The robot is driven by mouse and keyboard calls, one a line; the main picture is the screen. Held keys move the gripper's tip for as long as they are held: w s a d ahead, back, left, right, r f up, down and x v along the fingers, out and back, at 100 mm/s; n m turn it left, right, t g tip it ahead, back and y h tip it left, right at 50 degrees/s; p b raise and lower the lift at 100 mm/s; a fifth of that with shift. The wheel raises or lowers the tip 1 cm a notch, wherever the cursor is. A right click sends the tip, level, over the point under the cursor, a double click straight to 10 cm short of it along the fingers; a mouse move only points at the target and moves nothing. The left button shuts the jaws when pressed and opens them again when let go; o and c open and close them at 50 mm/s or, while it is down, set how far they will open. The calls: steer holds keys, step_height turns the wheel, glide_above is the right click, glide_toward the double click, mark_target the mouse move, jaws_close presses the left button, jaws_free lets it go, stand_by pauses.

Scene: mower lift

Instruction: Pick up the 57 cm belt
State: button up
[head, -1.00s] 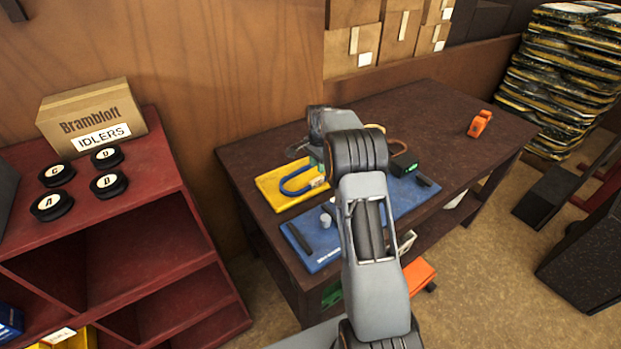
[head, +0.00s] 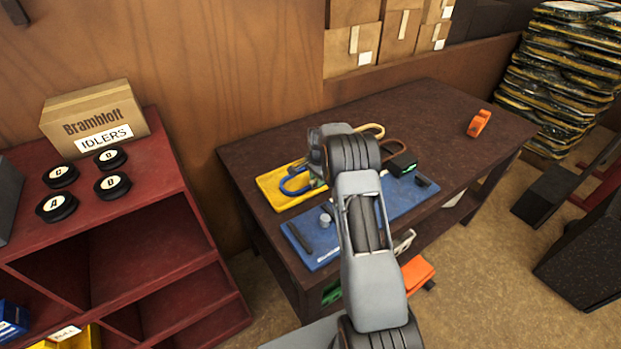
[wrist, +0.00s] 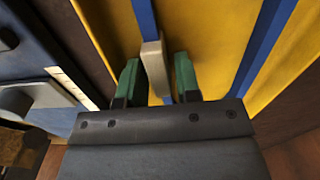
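In the wrist view, one strand of the blue belt (wrist: 145,16) carries a beige tag (wrist: 156,68) and runs between the green fingers of my gripper (wrist: 160,82). The fingers stand apart, one on each side of the strand and tag. A second blue strand (wrist: 262,45) lies to the right. A yellow belt (head: 377,130) and a brown belt (head: 398,143) lie behind my arm. No belt length is readable.
A blue mat (head: 325,255) with a dark bar (head: 299,238) lies at the bench front. An orange object (head: 479,123) sits far right. The bench's right side is mostly clear. A red shelf (head: 150,185) stands left.

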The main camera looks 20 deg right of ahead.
jaws_close()
